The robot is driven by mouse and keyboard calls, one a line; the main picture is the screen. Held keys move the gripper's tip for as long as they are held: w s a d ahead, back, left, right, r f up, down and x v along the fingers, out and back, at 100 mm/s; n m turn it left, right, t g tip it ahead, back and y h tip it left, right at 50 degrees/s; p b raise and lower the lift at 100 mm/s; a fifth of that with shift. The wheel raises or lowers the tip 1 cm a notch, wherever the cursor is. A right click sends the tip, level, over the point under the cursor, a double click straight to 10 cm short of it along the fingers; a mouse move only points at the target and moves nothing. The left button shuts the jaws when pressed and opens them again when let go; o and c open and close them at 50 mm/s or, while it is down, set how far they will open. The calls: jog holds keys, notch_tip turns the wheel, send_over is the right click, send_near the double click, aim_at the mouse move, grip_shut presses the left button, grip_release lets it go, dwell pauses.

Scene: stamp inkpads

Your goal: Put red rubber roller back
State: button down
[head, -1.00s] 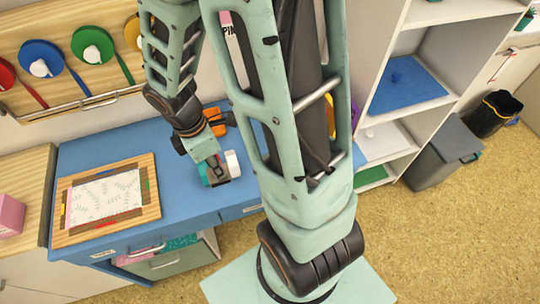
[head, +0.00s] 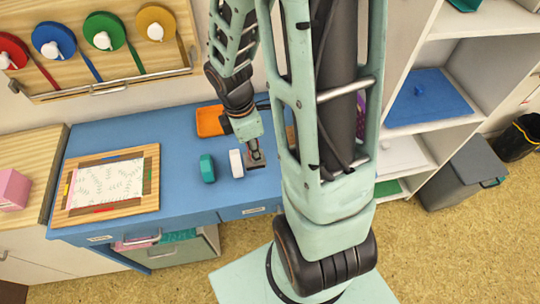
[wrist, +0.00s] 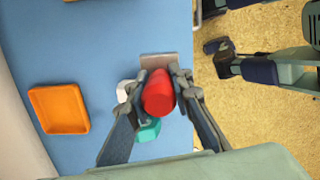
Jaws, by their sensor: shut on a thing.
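A red rounded roller (wrist: 158,95) sits between the fingers of my gripper (wrist: 160,78) in the wrist view, and the fingers are shut on it. A flat grey-brown piece (wrist: 158,60) shows at its far end; I cannot tell whether it belongs to the roller. In the head view my gripper (head: 255,156) is over the right part of the blue desk (head: 180,135), just right of a white block-like thing (head: 236,163). A teal one (head: 208,168) stands further left. The roller is hardly visible in the head view.
An orange tray (head: 209,120) lies at the back of the desk. A wooden-framed board (head: 105,186) lies at the left. A wall rack (head: 100,60) holds several coloured discs. A white shelf (head: 430,130) stands at the right. Bare desk lies between board and blocks.

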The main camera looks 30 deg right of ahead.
jog(key=w+d+f+b, duration=0.1)
jog(key=d+f, duration=0.1)
jog(key=w+d+f+b, duration=0.1)
jog(key=d+f+b, duration=0.1)
jog(key=w+d+f+b, duration=0.1)
jog(key=d+f+b, duration=0.1)
jog(key=f, duration=0.1)
jog(key=shift+w+d, duration=0.25)
notch_tip(320, 180, down, 3)
jog(key=b, duration=0.3)
jog(key=shift+d, duration=0.1)
jog(key=shift+f, duration=0.15)
jog(key=shift+f, duration=0.15)
jog(key=c, duration=1.7)
grip_release()
jog(key=shift+c, duration=0.2)
notch_tip(320, 180, up, 12)
jog(key=a+p, duration=0.1)
jog(key=shift+w+a+r+p, duration=0.15)
jog(key=shift+a+r+p, duration=0.1)
jog(key=shift+p, duration=0.15)
